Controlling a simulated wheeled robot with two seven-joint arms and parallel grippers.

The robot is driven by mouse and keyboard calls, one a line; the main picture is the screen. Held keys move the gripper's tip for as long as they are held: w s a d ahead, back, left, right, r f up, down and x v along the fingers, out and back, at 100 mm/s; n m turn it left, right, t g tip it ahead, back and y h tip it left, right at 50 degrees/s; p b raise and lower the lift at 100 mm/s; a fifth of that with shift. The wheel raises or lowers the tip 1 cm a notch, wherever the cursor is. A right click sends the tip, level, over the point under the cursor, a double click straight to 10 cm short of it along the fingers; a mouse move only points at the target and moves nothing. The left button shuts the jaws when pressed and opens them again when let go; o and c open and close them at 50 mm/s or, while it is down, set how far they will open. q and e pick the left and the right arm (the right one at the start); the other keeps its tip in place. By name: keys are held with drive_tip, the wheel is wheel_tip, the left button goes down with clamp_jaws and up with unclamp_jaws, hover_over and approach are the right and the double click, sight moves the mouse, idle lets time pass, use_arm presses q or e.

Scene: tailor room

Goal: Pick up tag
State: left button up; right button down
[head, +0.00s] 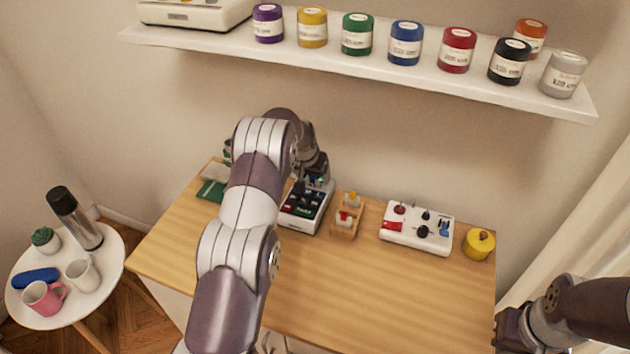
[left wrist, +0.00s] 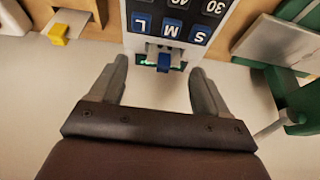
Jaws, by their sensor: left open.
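No item that I can clearly identify as a tag shows. A white device with a dark key panel (head: 307,203) stands on the wooden table. In the left wrist view, the device (left wrist: 128,22) has dark and blue keys marked S, M, L and numbers. A small blue piece (left wrist: 164,62) sits at its edge by a green-lit slot. My left gripper (left wrist: 158,82) is open, with its fingers apart on either side of the blue piece and nothing held. In the head view my left gripper (head: 315,180) is over the device, partly hidden. My right gripper (head: 512,330) is at lower right, its jaws unclear.
Green items (head: 212,190) lie left. A shelf (head: 400,72) with several jars hangs above. The table's front (head: 380,300) is clear.

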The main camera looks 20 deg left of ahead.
sight(313, 186)
use_arm(q)
drive_tip(key=shift+w+a+f, duration=0.15)
drive_tip(key=shift+a+f, duration=0.05)
drive_tip(key=shift+f, duration=0.35)
drive_tip(key=shift+w+a+f, duration=0.15)
drive_tip(key=shift+a+f, duration=0.05)
drive_tip(key=shift+f, duration=0.35)
drive_tip(key=shift+w+f, duration=0.1)
drive_tip(key=shift+f, duration=0.1)
drive_tip(key=shift+d, duration=0.15)
drive_tip(key=shift+c, duration=0.9)
drive_tip(key=shift+r, duration=0.1)
drive_tip(key=c, duration=0.9)
drive_tip(key=shift+c, duration=0.2)
use_arm(e)
drive_tip(key=shift+a+r, duration=0.25)
drive_tip(key=shift+r, duration=0.2)
